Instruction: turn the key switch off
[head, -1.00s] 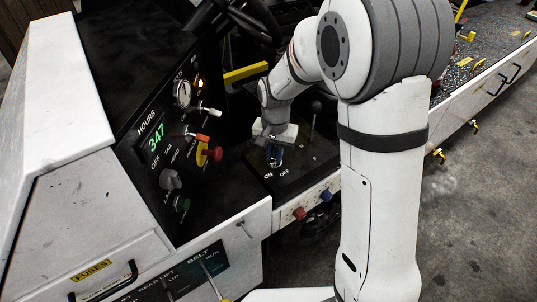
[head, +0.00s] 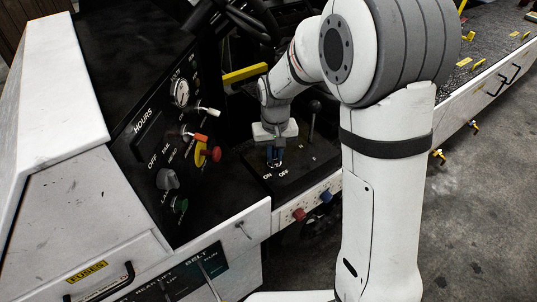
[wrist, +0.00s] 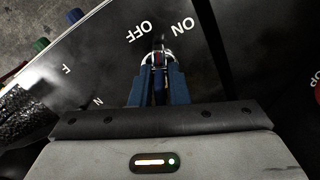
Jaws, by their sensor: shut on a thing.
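The key switch (wrist: 174,57) is a silver ring on a black panel, between the printed words OFF and ON in the wrist view. My gripper (wrist: 158,66) has its blue fingers shut on the key there. The fingers cover most of the key, so I cannot tell its exact angle. In the head view my gripper (head: 275,162) points down at the panel just above the ON and OFF marks. The hour display (head: 150,137) on the dash is dark.
A lever with a black knob (head: 314,106) stands just right of my gripper. The dash at left carries a red knob (head: 215,154), a grey knob (head: 167,179) and a gauge (head: 181,92). A red button (head: 299,214) and blue button (head: 326,196) sit on the front edge.

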